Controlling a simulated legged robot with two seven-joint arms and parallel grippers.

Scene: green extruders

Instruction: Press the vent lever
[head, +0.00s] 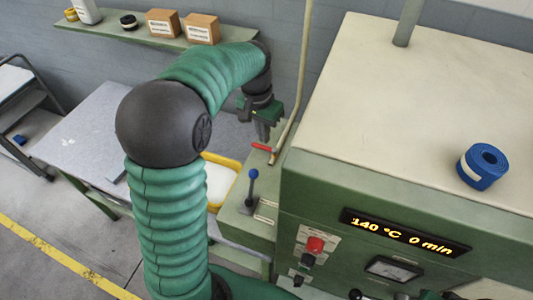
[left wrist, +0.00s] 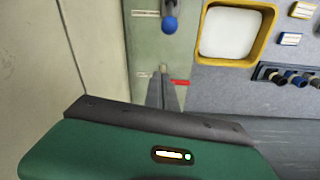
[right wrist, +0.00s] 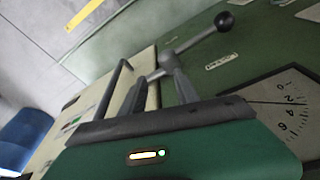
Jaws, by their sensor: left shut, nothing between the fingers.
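Two levers stand on the green ledge left of the oven-like machine: one with a red handle (head: 262,147) and one upright with a blue knob (head: 253,173). I cannot read which is labelled vent. My left gripper (head: 264,136) is shut and empty, pointing down just above the red handle. In the left wrist view the closed fingertips (left wrist: 164,76) are beside the red handle (left wrist: 181,82), and the blue knob (left wrist: 170,25) is farther up. My right gripper (right wrist: 157,76) shows only in its wrist view, open, fingers apart near a grey lever with a black ball (right wrist: 224,21).
The green machine (head: 318,195) fills the right side, with a display, red button and gauge. A blue strap roll (head: 483,166) lies on its top. A yellow-rimmed tray (head: 222,180) sits left of the levers. A pale pipe (head: 300,75) rises beside the red handle.

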